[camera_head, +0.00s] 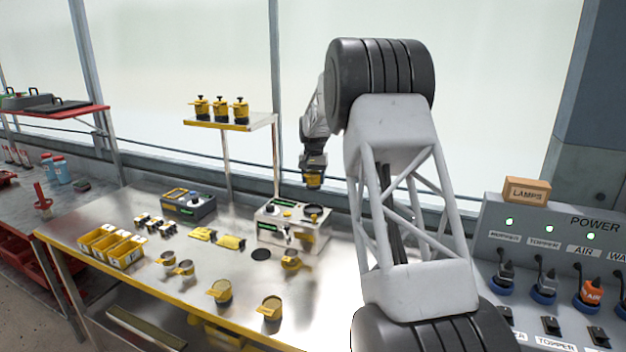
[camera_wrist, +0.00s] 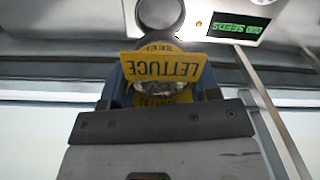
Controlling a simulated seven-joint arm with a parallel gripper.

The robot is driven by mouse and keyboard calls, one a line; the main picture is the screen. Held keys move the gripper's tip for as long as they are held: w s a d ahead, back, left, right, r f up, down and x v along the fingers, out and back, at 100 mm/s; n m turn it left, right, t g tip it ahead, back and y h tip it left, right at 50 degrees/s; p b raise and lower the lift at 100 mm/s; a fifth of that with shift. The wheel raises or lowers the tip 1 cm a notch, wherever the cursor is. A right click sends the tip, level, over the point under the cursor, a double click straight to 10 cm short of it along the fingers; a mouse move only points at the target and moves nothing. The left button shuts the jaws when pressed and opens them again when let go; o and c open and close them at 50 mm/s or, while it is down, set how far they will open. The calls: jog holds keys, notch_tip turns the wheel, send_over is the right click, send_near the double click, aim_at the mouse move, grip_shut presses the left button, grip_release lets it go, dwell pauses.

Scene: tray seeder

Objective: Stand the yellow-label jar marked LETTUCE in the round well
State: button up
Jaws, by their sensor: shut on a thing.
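The yellow-label jar (camera_head: 313,182) hangs in my gripper (camera_head: 313,170) above the grey-white seeder box. In the wrist view its yellow label (camera_wrist: 162,66) reads LETTUCE, upside down in the picture, and the jar sits between the two fingers of my gripper (camera_wrist: 160,92). The fingers are shut on it. The dark round well (camera_head: 315,211) is in the top of the box, below the jar with a clear gap. It also shows in the wrist view (camera_wrist: 160,12), just beyond the jar, partly cut by the frame edge.
The seeder box (camera_head: 268,226) has a green display, reading 000 SEEDS in the wrist view (camera_wrist: 237,27). A dark grey box (camera_head: 190,206) stands to its left. Several yellow-lidded jars stand on the shelf (camera_head: 248,124) behind. Yellow bins (camera_head: 126,252) and several cups crowd the bench's left and front.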

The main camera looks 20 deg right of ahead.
aim_at(313, 211)
jog(key=shift+f, duration=0.15)
jog(key=shift+f, duration=4.55)
jog(key=shift+f, duration=0.25)
jog(key=o, duration=1.1)
jog(key=shift+c, duration=0.2)
jog(key=shift+r, duration=3.9)
